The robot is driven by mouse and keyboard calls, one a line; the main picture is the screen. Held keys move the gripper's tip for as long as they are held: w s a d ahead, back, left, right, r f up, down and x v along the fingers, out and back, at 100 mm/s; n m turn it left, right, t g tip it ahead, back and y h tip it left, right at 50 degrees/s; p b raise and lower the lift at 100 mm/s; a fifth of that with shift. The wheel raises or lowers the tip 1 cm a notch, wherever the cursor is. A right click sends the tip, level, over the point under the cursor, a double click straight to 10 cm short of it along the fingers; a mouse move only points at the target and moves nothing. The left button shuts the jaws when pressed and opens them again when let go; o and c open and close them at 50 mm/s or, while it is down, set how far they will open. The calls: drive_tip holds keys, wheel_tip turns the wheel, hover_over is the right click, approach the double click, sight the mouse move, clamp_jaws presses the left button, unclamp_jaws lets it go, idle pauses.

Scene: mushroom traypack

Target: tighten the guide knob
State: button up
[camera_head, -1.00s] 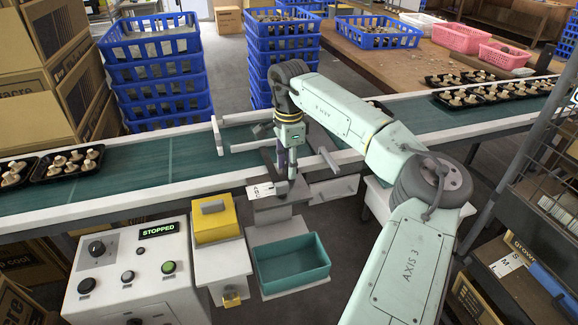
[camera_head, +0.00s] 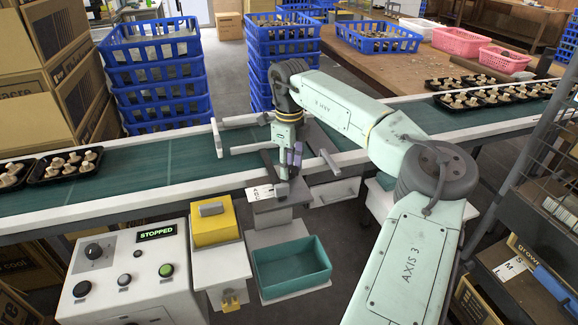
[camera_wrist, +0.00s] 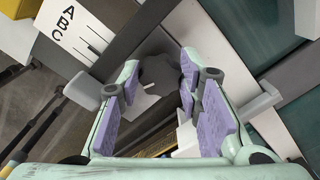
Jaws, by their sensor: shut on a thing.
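The guide knob (camera_wrist: 158,72) is dark and lobed, with a white pointer mark, and lies between my purple finger pads in the wrist view. My gripper (camera_wrist: 160,80) is shut on it, pointing down. In the head view my gripper (camera_head: 284,170) is at the guide bracket on the conveyor's near side, and the knob is mostly hidden there. A white scale card (camera_wrist: 75,32) with the letters A, B, C and line marks lies beside the knob. It also shows in the head view (camera_head: 260,193).
The conveyor (camera_head: 180,160) carries black mushroom trays at both ends, and its panel (camera_head: 157,232) reads STOPPED. Guide rails (camera_head: 235,121) stand over the belt. A teal bin (camera_head: 290,268) and a yellow box (camera_head: 214,224) sit in front. Blue crates (camera_head: 155,80) stand behind.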

drive_tip(key=shift+m, duration=0.6)
drive_tip(key=o, duration=1.1)
drive_tip(key=shift+o, duration=0.2)
drive_tip(key=shift+r, duration=0.1)
wheel_tip(320, 180, up, 12)
